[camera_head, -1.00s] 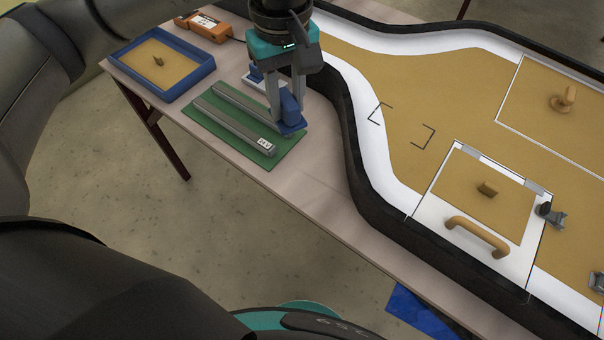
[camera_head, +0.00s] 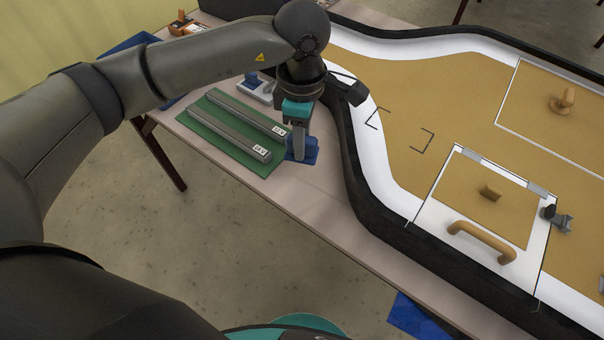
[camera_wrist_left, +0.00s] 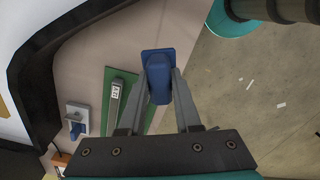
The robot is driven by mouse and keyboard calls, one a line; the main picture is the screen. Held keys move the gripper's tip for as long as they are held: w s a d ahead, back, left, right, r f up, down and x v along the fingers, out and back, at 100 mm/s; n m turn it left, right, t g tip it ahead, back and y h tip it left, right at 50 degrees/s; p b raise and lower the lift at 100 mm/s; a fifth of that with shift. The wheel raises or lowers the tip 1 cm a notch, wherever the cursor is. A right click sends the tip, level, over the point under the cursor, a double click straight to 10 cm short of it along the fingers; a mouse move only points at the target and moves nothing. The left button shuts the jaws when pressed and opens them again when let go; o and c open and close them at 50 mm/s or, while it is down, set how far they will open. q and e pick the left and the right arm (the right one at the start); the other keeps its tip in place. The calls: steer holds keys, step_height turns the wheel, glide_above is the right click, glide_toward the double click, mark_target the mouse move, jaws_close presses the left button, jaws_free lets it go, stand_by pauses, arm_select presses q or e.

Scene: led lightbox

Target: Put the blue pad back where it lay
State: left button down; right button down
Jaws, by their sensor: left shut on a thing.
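The blue pad (camera_head: 311,153) has a flat plate and an upright blue grip. It is just off the right end of the green mat, at table height or a little above; I cannot tell whether it touches the table. My left gripper (camera_head: 299,151) points down and is shut on the grip. In the left wrist view the two fingers clasp the blue pad's grip (camera_wrist_left: 158,88) from both sides, with the plate beyond the fingertips. My right gripper is not in view.
Two grey bars lie on the green mat (camera_head: 218,137). A white holder with a blue knob (camera_head: 254,83) stands behind. My left arm partly hides a blue tray (camera_head: 133,42). The black wall (camera_head: 350,165) of the large lightbox is close on the right. The table front is bare.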

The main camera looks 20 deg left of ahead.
arm_select(q)
step_height(320, 180, down, 7)
steer(key=shift+r+b, duration=0.1)
steer(key=shift+b, duration=0.3)
steer(key=shift+f+b, duration=0.35)
steer(key=shift+f, duration=1.75)
steer(key=shift+f, duration=0.1)
steer(key=c, duration=0.6)
jaws_free()
